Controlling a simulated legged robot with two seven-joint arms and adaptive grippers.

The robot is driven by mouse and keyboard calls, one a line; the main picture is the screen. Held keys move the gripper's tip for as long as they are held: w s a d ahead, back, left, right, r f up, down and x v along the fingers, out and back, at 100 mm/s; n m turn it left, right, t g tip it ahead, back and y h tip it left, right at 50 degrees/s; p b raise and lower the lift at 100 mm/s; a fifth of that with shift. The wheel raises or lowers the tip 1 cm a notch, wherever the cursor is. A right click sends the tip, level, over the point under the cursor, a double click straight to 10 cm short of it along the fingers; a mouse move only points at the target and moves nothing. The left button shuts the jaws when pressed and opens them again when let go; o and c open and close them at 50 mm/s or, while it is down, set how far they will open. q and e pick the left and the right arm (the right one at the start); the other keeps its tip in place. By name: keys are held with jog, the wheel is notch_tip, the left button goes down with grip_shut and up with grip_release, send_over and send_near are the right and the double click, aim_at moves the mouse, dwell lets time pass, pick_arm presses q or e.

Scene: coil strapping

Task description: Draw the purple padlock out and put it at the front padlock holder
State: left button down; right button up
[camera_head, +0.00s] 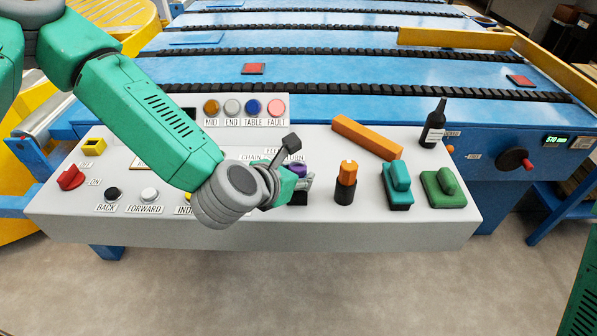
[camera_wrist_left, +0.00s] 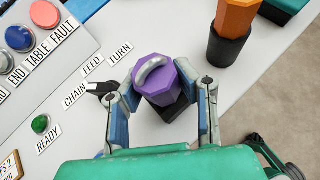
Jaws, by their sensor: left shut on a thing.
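The purple padlock (camera_wrist_left: 158,82) with its silver shackle sits between the fingers of my left gripper (camera_wrist_left: 160,100) in the left wrist view. The gripper is shut on it. A black holder (camera_wrist_left: 172,110) shows just under the padlock; I cannot tell whether the padlock is still seated in it. In the head view only a little of the purple padlock (camera_head: 299,171) shows, behind my left gripper (camera_head: 300,186). Which holder is the front one is not clear. My right gripper is not visible.
Buttons and a red switch (camera_head: 70,178) lie on the left. The blue conveyor (camera_head: 330,75) stands behind.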

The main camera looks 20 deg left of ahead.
pick_arm(q)
jog(key=shift+d+f+b, duration=0.1)
jog(key=shift+f+b, duration=0.2)
jog(key=shift+f, duration=0.15)
jog(key=c, duration=1.2)
grip_release()
jog(key=shift+o, duration=0.2)
jog(key=v, duration=0.7)
jog(key=s+a+f+m+g, duration=0.1)
jog(key=s+f+m+g, duration=0.2)
jog(key=s+f+m, duration=0.45)
jog(key=s+f+m+g, duration=0.3)
jog(key=s+f+m, duration=0.2)
jog(key=f+m, duration=0.45)
jog(key=s+a+f+m+g+y, duration=0.1)
jog(key=s+a+f+m+g, duration=0.1)
jog(key=s+a+m, duration=0.3)
jog(key=s+a+f+m+g+y, duration=0.2)
jog(key=s+a+f+m, duration=0.3)
jog(key=m, duration=0.5)
jog(key=shift+a+m+g, duration=0.3)
jog(key=shift+a+m, duration=0.1)
jog(key=shift+a, duration=0.45)
